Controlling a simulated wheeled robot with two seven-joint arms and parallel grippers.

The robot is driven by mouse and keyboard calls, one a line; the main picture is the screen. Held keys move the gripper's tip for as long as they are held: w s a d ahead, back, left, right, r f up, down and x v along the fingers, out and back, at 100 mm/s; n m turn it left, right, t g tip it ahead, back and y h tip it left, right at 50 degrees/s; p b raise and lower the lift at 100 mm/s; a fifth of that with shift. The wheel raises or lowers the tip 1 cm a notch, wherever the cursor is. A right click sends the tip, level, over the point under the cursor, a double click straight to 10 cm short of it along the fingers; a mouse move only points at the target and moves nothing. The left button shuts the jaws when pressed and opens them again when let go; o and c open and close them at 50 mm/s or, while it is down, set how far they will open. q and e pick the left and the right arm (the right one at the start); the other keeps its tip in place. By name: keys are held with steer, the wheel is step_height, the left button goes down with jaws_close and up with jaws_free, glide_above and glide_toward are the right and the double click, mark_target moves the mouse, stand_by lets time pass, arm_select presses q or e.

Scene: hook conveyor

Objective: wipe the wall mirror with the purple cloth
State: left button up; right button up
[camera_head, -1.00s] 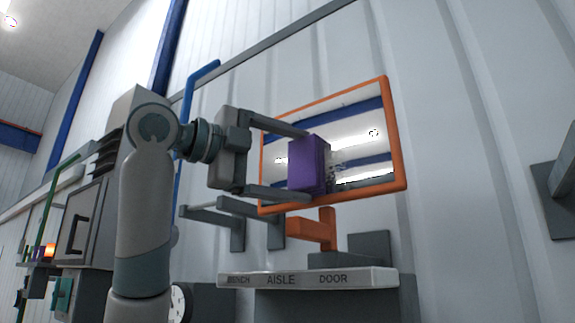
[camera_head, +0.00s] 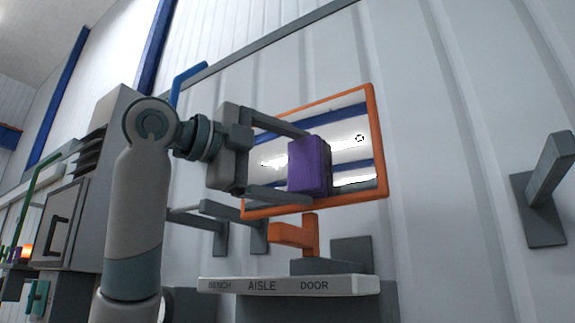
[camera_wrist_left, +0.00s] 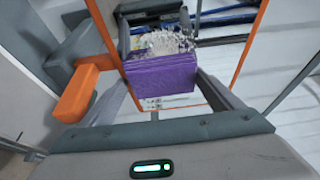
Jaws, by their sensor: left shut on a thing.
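The wall mirror (camera_head: 350,155) has an orange frame and hangs on the pale ribbed wall in the head view. The purple cloth (camera_head: 308,168) is a folded block in front of the mirror's middle. My left gripper (camera_head: 309,164) is shut on it, one finger above and one below. In the left wrist view the cloth (camera_wrist_left: 160,75) sits between the fingers, and a pale speckled patch (camera_wrist_left: 165,42) shows just beyond it on the mirror side. I cannot tell whether the cloth touches the glass. My right gripper is not in view.
Below the mirror is a shelf (camera_head: 290,286) labelled BENCH, AISLE, DOOR, with an orange bracket (camera_head: 295,235) above it. A grey wall hook (camera_head: 543,190) juts out at the right. A grey cabinet (camera_head: 75,205) stands left behind my arm. The wall between mirror and hook is clear.

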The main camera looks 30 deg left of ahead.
mark_target(317, 162)
arm_select(q)
steer(key=shift+d, duration=0.2)
steer(key=shift+s+d, duration=0.1)
steer(key=shift+d, duration=1.45)
steer(key=shift+f, duration=0.1)
steer(key=shift+a+p, duration=0.7)
steer(key=shift+a, duration=1.05)
steer(key=shift+w+a+p, duration=0.15)
steer(key=shift+a+p, duration=0.15)
steer(key=shift+a, duration=0.6)
steer(key=shift+w+a+p, duration=0.15)
steer(key=shift+a+p, duration=0.1)
steer(key=shift+a, duration=0.6)
